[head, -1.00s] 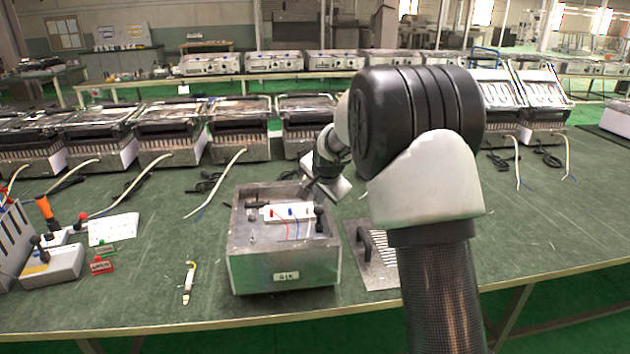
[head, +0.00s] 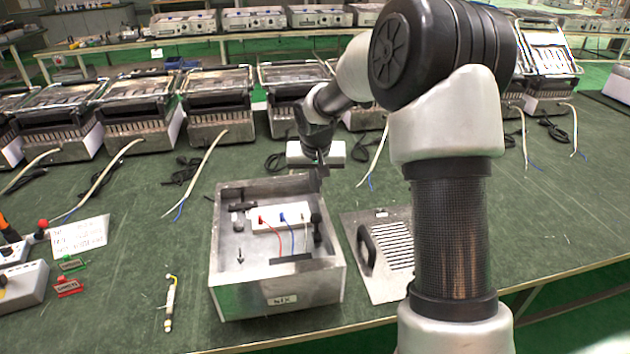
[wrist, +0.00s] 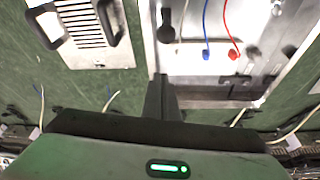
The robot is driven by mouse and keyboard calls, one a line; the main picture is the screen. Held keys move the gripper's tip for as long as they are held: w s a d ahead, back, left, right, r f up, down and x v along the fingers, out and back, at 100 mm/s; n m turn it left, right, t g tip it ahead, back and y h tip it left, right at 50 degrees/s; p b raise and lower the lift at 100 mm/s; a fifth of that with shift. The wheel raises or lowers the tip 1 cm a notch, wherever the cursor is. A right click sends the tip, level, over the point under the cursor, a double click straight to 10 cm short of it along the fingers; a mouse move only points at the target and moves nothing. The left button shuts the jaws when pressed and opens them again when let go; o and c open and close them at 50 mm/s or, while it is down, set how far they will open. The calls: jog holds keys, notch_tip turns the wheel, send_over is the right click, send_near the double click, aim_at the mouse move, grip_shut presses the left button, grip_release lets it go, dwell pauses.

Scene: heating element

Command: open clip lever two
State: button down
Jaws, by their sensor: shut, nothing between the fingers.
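A white terminal block (head: 276,218) with a red clip lever (head: 262,218), a blue clip lever (head: 283,217) and wires sits inside an open metal box (head: 277,303). The blue lever is the middle one along the block; I see no numbers on the levers. In the wrist view the blue lever (wrist: 205,54) and red lever (wrist: 233,54) show beyond my fingers. My gripper (head: 318,183) is shut and empty, pointing down by the box's back right corner, apart from the block. In the wrist view its fingers (wrist: 160,82) are together beside the box edge.
A black knob (head: 316,218) stands right of the block. A slotted metal plate with a black handle (head: 385,250) lies right of the box. A pen-like tester (head: 170,303) lies left.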

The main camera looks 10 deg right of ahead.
aim_at(316, 224)
jog(key=b+x, duration=0.1)
jog(key=x, duration=0.5)
jog(key=shift+f, duration=0.1)
jog(key=s, duration=0.3)
jog(key=shift+s+a+r, duration=0.25)
jog(key=shift+a+r, duration=0.05)
jog(key=shift+a, duration=0.1)
jog(key=shift+s, duration=0.3)
